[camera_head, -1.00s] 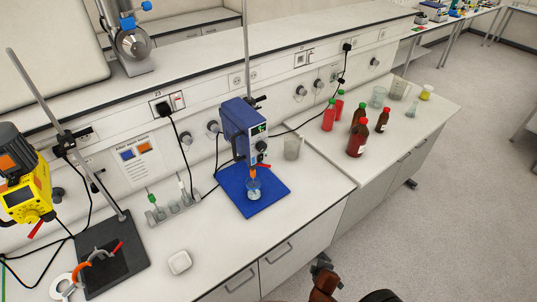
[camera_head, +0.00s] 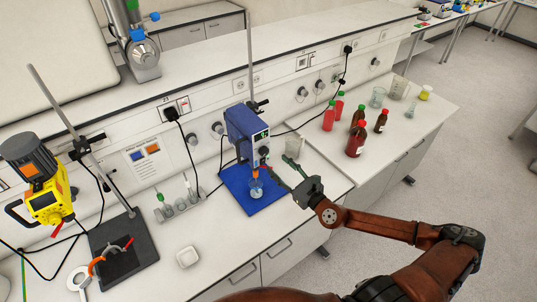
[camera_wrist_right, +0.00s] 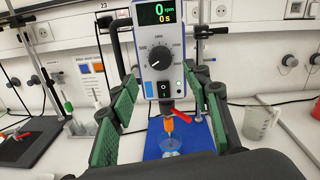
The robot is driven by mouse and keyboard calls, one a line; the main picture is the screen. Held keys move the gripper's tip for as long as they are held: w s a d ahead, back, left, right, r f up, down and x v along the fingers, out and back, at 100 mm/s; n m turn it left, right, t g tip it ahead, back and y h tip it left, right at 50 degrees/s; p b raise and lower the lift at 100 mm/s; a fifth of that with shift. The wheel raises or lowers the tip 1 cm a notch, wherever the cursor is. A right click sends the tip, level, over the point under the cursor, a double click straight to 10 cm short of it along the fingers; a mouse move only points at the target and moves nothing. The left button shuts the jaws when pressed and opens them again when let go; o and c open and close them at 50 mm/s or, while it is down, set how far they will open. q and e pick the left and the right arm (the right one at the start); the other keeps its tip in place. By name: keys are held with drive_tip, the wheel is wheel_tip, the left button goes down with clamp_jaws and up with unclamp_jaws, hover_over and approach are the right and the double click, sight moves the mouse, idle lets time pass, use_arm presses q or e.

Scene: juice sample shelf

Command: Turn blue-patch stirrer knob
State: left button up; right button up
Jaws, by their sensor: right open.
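The blue stirrer (camera_head: 243,132) stands on a blue base mat (camera_head: 240,197) in the head view. In the right wrist view its front panel (camera_wrist_right: 152,83) faces me, with a dark round knob (camera_wrist_right: 160,57) below a display reading 0 rpm and 0 s. An orange chuck (camera_wrist_right: 169,124) hangs below it over a small clear vessel (camera_wrist_right: 171,144). My right gripper (camera_head: 283,178) is open and empty, in front of the stirrer and to its right. In the wrist view its green-padded fingers stand apart on both sides of the panel, below knob height. My left gripper is not in view.
A yellow stirrer (camera_head: 47,205) on a black base stands at the left. A small white dish (camera_head: 188,257) lies on the bench front. A clear beaker (camera_head: 294,148) stands just right of the blue stirrer. Brown and red bottles (camera_head: 356,140) stand on the right bench.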

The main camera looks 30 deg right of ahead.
sight(266, 154)
drive_tip(key=w, duration=0.2)
drive_tip(key=w+p, duration=0.1)
drive_tip(key=w, duration=0.1)
drive_tip(key=w+p, duration=0.1)
drive_tip(key=shift+w+a+r, duration=0.1)
drive_tip(key=shift+w+a, duration=0.2)
drive_tip(key=shift+w, duration=0.75)
drive_tip(key=shift+c, duration=0.3)
drive_tip(key=c, duration=1.1)
